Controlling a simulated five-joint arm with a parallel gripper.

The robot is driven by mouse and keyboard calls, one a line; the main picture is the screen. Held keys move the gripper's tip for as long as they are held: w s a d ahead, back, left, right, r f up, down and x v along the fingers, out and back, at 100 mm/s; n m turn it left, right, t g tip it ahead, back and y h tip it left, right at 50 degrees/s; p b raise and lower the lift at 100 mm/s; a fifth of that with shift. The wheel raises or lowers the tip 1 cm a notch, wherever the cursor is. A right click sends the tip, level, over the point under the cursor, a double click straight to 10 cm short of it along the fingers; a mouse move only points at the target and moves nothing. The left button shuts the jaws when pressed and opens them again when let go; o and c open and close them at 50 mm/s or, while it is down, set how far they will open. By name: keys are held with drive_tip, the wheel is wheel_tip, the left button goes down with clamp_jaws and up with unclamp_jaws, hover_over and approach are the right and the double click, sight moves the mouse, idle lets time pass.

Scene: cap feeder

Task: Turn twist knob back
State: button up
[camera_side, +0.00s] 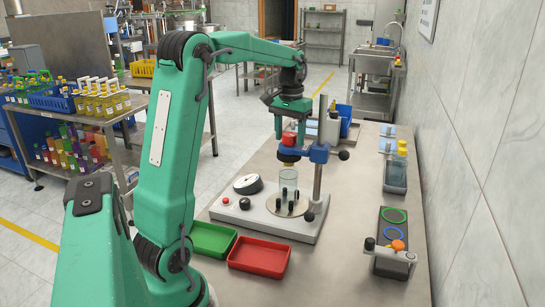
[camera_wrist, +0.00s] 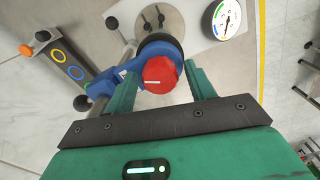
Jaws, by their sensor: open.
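The red twist knob (camera_wrist: 162,76) sits on top of the blue clamp head (camera_wrist: 122,74). In the wrist view, my gripper (camera_wrist: 160,69) is open, with one green finger on each side of the knob and a visible gap at each side. In the side view, my gripper (camera_side: 289,128) points down over the red knob (camera_side: 289,139), its fingers partly covering the knob. The blue head (camera_side: 318,153) is fixed to an upright post. A clear cylinder (camera_side: 288,182) stands below it on a round plate.
The grey base (camera_side: 262,226) carries a dial gauge (camera_side: 248,184) and a red button (camera_side: 225,200). A green tray (camera_side: 212,238) and a red tray (camera_side: 259,257) lie in front.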

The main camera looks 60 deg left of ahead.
sight(290, 134)
drive_tip(key=c, duration=0.9)
drive_tip(key=shift+n, duration=0.3)
drive_tip(key=n, duration=0.4)
drive_tip(key=o, duration=1.1)
drive_tip(key=shift+n, duration=0.3)
drive_tip(key=shift+o, duration=0.2)
drive_tip(key=shift+r, duration=0.15)
drive_tip(key=shift+r, duration=3.4)
